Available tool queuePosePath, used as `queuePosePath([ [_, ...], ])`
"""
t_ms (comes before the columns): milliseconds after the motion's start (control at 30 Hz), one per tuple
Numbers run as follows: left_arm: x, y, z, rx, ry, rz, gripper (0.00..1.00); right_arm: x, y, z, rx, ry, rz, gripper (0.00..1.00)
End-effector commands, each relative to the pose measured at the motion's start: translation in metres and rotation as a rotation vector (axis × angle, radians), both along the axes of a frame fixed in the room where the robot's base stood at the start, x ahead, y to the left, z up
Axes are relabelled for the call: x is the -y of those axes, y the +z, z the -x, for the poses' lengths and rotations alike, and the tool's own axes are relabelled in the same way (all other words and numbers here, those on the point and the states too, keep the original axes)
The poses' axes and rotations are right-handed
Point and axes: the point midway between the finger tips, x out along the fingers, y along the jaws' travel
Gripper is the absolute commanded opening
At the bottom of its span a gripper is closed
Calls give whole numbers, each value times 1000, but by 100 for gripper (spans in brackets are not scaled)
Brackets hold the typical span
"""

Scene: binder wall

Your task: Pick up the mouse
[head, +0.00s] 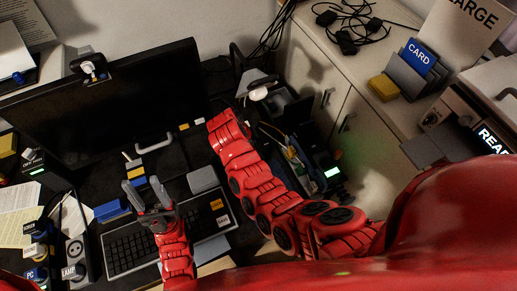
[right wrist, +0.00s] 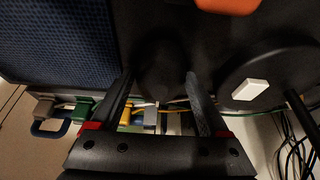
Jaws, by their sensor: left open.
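I cannot pick out a mouse for certain in either view. My left gripper (head: 143,184) is open and empty in the head view, with its two grey fingers apart above the left part of the black keyboard (head: 128,248). My right arm reaches over the desk to the right of the keyboard, and I cannot make out its fingers in the head view. In the right wrist view my right gripper (right wrist: 158,80) has its fingers apart, with a dark surface beyond them and nothing clearly held.
A black monitor (head: 110,100) stands behind the keyboard. A grey block (head: 203,179) lies behind the keyboard's right end. A blue item (head: 112,211) lies at its left. A cabinet (head: 360,125) with a card holder (head: 410,72) stands right. Cables (right wrist: 285,140) hang in the right wrist view.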

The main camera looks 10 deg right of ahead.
Motion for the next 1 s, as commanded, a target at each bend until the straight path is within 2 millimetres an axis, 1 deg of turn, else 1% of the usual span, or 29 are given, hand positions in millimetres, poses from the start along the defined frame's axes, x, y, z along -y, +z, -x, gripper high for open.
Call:
queuePosePath([
  [33, 0, 0, 0, 0, 0, 0, 50, 0, 0, 0, 0, 0, 0, 49],
  [200, 0, 0, 0, 0, 0, 0, 50, 0, 0, 0, 1, 0, 0, 20],
  [567, 0, -2, 0, 0, 0, 0, 50, 0, 4, -1, 4, 2, 0, 20],
  [733, 0, -11, 0, 0, 0, 0, 50, -1, 16, -1, 5, 0, -1, 20],
  [833, 0, -22, 0, 0, 0, 0, 50, -1, 35, -2, 10, -1, -2, 20],
  [867, 0, -16, 0, 0, 0, 0, 50, 0, 36, 5, 4, 1, -1, 20],
  [900, 0, -14, 0, 0, 0, 0, 50, 2, 35, 14, 2, 1, 0, 20],
  [967, 0, -13, 0, 1, 0, 0, 50, 4, 35, 26, 3, 1, -2, 20],
  [1000, 0, -11, 0, 0, 0, 0, 50, 6, 36, 37, 0, 0, -2, 20],
])
